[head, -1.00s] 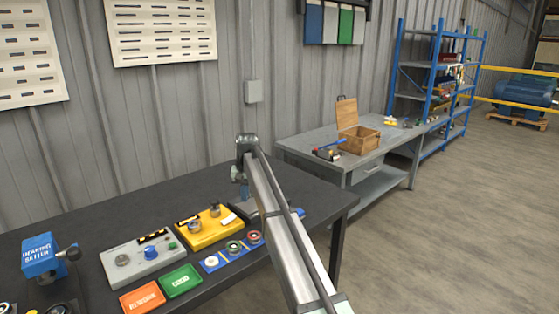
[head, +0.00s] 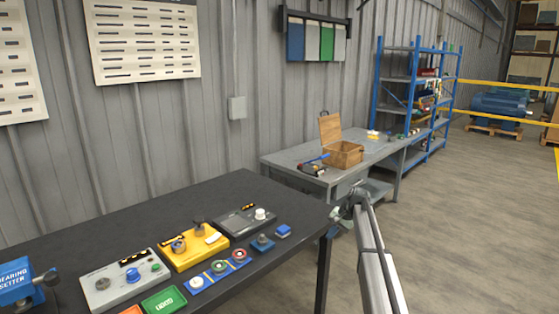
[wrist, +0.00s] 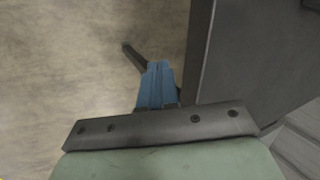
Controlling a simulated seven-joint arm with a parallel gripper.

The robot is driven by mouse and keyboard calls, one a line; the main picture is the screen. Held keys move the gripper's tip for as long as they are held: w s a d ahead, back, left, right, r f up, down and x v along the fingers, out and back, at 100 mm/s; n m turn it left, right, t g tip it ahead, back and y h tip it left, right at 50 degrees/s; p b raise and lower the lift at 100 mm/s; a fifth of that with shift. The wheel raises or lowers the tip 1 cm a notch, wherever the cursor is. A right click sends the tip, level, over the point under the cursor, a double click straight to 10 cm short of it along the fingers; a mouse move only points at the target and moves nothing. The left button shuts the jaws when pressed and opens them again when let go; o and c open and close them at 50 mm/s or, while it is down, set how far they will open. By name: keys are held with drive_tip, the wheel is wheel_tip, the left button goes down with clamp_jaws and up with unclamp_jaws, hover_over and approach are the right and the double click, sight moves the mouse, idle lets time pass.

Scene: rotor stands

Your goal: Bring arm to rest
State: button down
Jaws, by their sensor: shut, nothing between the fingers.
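My gripper (head: 338,213) is at the far end of my arm in the head view. It is past the right edge of the black table, over the gap in front of the grey bench. It is shut and holds nothing. In the wrist view, a blue part with a dark tip (wrist: 155,80) shows beyond a dark bar, with the floor behind it. On the black table (head: 90,231) stand a grey stand (head: 103,284), a yellow stand (head: 184,261) and a dark grey stand (head: 236,221). Small parts sit on a blue strip (head: 208,279) in front.
The black table's side and edge (wrist: 235,60) are close beside my gripper in the wrist view. A grey bench (head: 284,157) with an open wooden box (head: 344,153) is behind. A blue shelf rack (head: 379,92) stands further back. Open floor (head: 470,220) lies to the right.

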drive_tip(key=s+a+f+n+g+h, duration=0.1)
drive_tip(key=s+a+f+g, duration=0.1)
drive_tip(key=s+f, duration=1.45)
drive_tip(key=s+a+f+n+g+h, duration=0.1)
drive_tip(key=s+a+f+g, duration=0.1)
drive_tip(key=s+f, duration=1.5)
drive_tip(key=s+f+n+g+h, duration=0.1)
drive_tip(key=s+f, duration=0.2)
drive_tip(key=s, duration=0.9)
drive_tip(key=s+f+n+g+h, duration=0.1)
drive_tip(key=s+f+g, duration=0.1)
drive_tip(key=s, duration=1.1)
drive_tip(key=s+f+n+g+h, duration=0.1)
drive_tip(key=s+f, duration=0.3)
drive_tip(key=s, duration=0.9)
drive_tip(key=shift+d+f+n, duration=0.15)
drive_tip(key=shift+f+n, duration=0.05)
drive_tip(key=shift+n, duration=0.4)
